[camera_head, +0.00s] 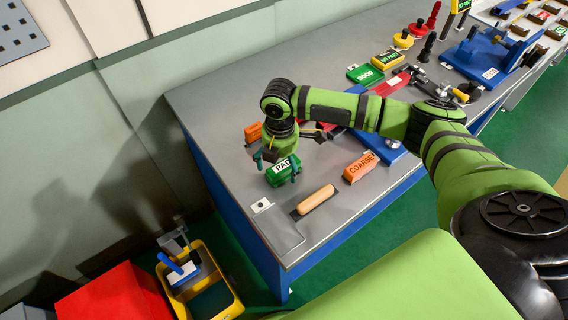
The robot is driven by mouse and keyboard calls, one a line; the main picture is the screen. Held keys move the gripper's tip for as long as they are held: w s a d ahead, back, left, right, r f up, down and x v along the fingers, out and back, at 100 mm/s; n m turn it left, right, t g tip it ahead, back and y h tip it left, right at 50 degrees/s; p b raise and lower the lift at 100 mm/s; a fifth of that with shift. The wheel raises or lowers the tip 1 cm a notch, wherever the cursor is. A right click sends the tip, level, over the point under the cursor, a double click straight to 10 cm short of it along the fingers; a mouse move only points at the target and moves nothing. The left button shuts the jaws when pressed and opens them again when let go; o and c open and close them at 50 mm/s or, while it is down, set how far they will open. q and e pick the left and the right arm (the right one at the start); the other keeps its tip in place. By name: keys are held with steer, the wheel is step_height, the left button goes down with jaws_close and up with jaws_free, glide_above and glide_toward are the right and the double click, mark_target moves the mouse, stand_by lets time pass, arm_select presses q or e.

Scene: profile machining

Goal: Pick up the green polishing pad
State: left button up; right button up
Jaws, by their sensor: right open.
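The green polishing pad (282,172), a small block with a white label reading "PAD", is on the grey table (210,96) near its left end. My right gripper (276,164) is directly over the pad, pointing down, with its dark green fingers open on either side of it. I cannot tell whether the fingers touch the pad. My right arm comes in from the right and hides part of the table behind it. My left gripper is not in view.
An orange block marked "COARSE" (361,167) and a wooden-handled tool (316,199) lie near the pad. Another orange block (253,132) is just behind the gripper. A blue fixture (490,55) stands far right. A yellow bin (212,290) and red box (115,295) are on the floor.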

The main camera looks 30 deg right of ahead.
mark_target(281, 162)
steer(key=shift+s+a, duration=0.25)
steer(key=shift+w+d, duration=0.1)
steer(key=c, duration=1.2)
steer(key=shift+c, duration=0.2)
steer(key=r+b, duration=0.2)
steer(key=r, duration=0.2)
steer(key=shift+d, duration=0.2)
steer(key=s+d+r+b, duration=0.1)
steer(key=s+d+r, duration=0.1)
steer(key=d, duration=0.3)
steer(key=s+d+r+b, duration=0.2)
steer(key=d+r, duration=0.3)
steer(key=shift+s+d, duration=0.15)
steer(key=shift+s, duration=0.25)
steer(key=shift+o, duration=0.6)
